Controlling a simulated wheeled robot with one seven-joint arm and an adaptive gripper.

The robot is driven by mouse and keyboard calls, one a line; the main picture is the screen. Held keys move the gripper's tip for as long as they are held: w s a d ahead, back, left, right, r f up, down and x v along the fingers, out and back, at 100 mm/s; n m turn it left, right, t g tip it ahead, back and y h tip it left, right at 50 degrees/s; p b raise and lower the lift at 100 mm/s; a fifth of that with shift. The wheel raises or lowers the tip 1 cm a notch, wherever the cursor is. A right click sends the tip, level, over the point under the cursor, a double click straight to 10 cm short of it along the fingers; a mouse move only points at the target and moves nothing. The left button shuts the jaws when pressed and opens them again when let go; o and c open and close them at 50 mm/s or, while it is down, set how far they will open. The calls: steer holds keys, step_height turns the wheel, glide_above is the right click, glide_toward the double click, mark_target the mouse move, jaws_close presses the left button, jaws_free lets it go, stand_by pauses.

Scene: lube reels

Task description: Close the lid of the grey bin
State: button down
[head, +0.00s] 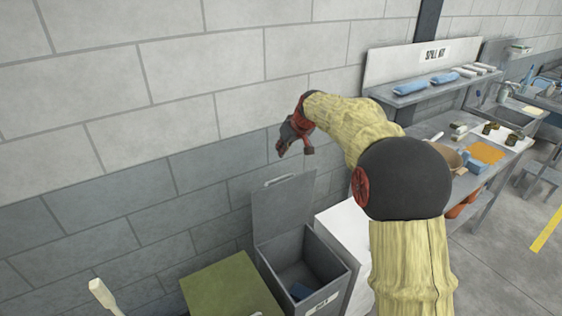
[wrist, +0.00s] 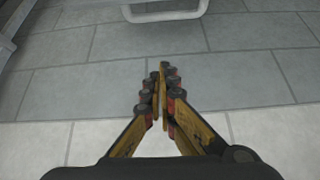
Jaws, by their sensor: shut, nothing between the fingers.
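The grey bin (head: 328,268) stands on the floor against the wall in the head view. Its lid (head: 284,212) is open and stands upright at the back of the bin. A light handle (head: 283,180) runs along the lid's top edge; a pale bar, seemingly this handle (wrist: 165,15), shows at the top of the wrist view. My gripper (head: 294,148) is above the lid, near the wall. In the wrist view my gripper (wrist: 160,75) has its fingertips together with nothing between them. It appears apart from the lid.
A green-topped bin (head: 230,285) stands left of the grey bin, and a white box-like unit (head: 345,235) stands right of it. A bench with several items and a spill kit shelf (head: 430,84) line the wall at right. A pale handle (head: 103,295) rises at lower left.

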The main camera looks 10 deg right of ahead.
step_height(320, 180, down, 9)
steer(key=w+b, duration=0.1)
steer(key=b, duration=0.2)
steer(key=shift+w+a+f+b, duration=0.2)
steer(key=shift+a+b, duration=0.2)
steer(key=shift+a, duration=0.05)
steer(key=shift+s, duration=0.1)
stand_by(0.5)
